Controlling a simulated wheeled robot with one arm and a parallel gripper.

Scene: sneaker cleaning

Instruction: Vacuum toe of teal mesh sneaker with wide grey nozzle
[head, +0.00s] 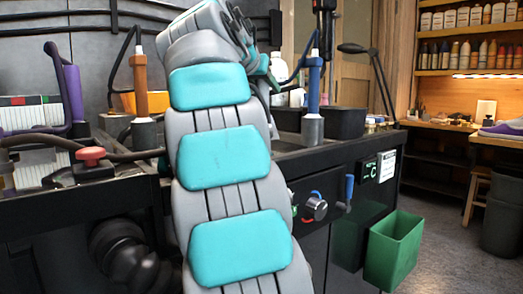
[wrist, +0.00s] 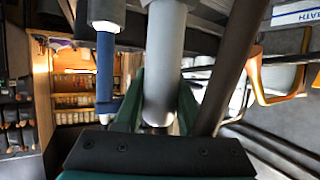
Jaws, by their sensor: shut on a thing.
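In the wrist view, my gripper (wrist: 157,112) has its two dark green fingers closed on either side of a pale grey cylinder (wrist: 163,62), which looks like the grey nozzle's tube. Its wide mouth cannot be made out. In the head view my own grey and teal arm fills the middle and hides most of the held tube. A part of my gripper (head: 264,77) shows behind the arm, above the bench. I see no teal mesh sneaker in either view.
A blue-handled tool (head: 313,85) and an orange-brown one (head: 140,85) stand upright on the dark bench (head: 345,158). A purple tool (head: 73,95) is at left. A dark hose (wrist: 232,70) runs beside the held tube. A green bin (head: 393,250) stands at right.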

